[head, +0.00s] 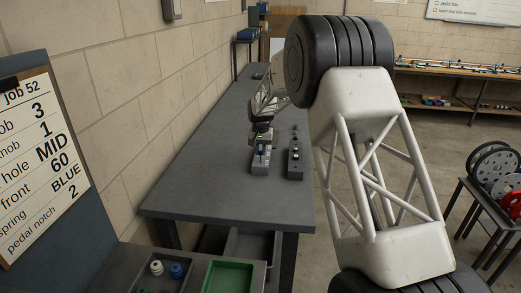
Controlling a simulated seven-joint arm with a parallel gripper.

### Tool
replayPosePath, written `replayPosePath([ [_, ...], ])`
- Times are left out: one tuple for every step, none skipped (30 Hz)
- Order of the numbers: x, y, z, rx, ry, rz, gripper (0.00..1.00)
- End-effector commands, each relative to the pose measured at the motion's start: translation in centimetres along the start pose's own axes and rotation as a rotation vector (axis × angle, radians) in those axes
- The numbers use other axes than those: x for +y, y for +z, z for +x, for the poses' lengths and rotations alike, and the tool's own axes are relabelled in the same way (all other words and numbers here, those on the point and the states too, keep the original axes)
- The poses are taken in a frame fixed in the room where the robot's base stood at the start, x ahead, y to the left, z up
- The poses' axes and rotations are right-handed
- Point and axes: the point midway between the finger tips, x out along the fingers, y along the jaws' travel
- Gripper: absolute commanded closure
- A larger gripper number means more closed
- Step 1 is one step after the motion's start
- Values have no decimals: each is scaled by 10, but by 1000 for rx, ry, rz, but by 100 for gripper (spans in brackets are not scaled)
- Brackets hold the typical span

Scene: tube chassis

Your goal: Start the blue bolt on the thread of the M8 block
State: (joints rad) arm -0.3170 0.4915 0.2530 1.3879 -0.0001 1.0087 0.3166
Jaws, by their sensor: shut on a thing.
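My gripper (262,140) is small and far off in the head view, pointing down over a grey block (259,168) on the long grey workbench. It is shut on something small. A bit of blue (261,150), likely the blue bolt, shows just below the fingers at the top of the block. I cannot tell whether the bolt touches the block's thread or is tilted. A second dark grey block (295,170) with several dark and light pieces along its top stands just to the right. Which one is the M8 block is too small to read.
The grey workbench (215,195) is clear in front of and left of the blocks. A brick wall (110,90) runs along its left side. A green tray (228,277) and small white and blue parts (177,270) are at the near bottom. A job board (40,150) stands left.

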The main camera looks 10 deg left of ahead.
Motion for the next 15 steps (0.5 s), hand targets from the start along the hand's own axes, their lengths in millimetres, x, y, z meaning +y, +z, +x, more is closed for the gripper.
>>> replayPosePath([
  [0, 0, 1, 0, 0, 0, 100],
  [0, 0, 2, 0, 0, 0, 100],
  [0, 0, 3, 0, 0, 0, 100],
  [0, 0, 3, 0, 0, 0, 100],
  [0, 0, 4, 0, 0, 0, 100],
  [0, 0, 5, 0, 0, 0, 100],
  [0, 0, 5, 0, 0, 0, 100],
  [0, 0, 6, 0, 0, 0, 100],
  [0, 0, 7, 0, 0, 0, 100],
  [0, 0, 8, 0, 0, 0, 100],
  [0, 0, 8, 0, 0, 0, 100],
  [0, 0, 9, 0, 0, 0, 100],
  [0, 0, 10, 0, 0, 0, 100],
  [0, 0, 10, 0, 0, 0, 100],
  [0, 0, 11, 0, 0, 0, 100],
])
